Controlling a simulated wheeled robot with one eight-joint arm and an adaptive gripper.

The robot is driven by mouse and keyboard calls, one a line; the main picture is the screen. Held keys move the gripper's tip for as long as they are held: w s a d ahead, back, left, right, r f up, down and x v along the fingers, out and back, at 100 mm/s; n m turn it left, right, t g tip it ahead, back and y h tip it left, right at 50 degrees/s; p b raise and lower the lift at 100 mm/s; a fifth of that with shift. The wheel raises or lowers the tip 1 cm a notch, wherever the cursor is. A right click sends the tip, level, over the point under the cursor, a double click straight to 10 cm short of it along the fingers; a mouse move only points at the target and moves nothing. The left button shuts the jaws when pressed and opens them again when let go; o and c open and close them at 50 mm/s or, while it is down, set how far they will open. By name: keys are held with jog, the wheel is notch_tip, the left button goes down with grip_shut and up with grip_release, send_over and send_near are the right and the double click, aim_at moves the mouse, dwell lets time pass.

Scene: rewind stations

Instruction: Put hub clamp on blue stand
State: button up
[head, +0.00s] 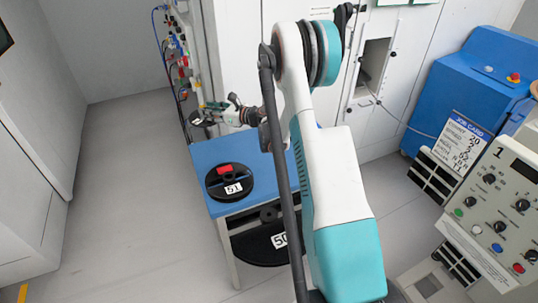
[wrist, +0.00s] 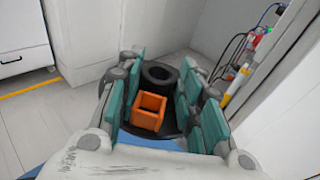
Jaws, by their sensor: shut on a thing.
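My gripper (head: 207,115) is shut on what looks like the hub clamp, a black round piece (head: 196,121) with a pale label, at the back left of the blue stand. In the wrist view, the hub clamp (wrist: 160,75) shows a black ring and an orange square block between the teal fingers of my gripper (wrist: 160,100). The exact contact is hard to see. The blue stand (head: 208,152) has a flat blue top and pale legs; a strip of blue shows below the held piece in the wrist view (wrist: 150,142).
A black disc labelled 51 (head: 230,190) with a red block lies on the front of the stand's top. A larger black disc (head: 255,248) sits on the lower level. Cables and fittings (head: 183,65) line the wall behind. A control panel (head: 495,210) and blue machine (head: 470,80) stand right.

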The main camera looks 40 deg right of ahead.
aim_at(235, 147)
jog(key=s+d+r+n+g+y, duration=0.2)
jog(key=d+r+y, duration=0.1)
jog(key=d, duration=0.4)
jog(key=f+b, duration=0.2)
jog(key=f, duration=0.4)
jog(key=f+b, duration=0.2)
jog(key=f, duration=0.5)
jog(key=f+b, duration=0.1)
jog(key=f, duration=0.6)
jog(key=shift+s+d+b, duration=0.1)
jog(key=shift+d+b, duration=0.15)
jog(key=shift+b, duration=0.15)
jog(key=o, duration=1.3)
jog(key=p+v, duration=0.2)
jog(key=v, duration=1)
jog(key=shift+f+p, duration=0.15)
jog(key=shift+p, duration=0.25)
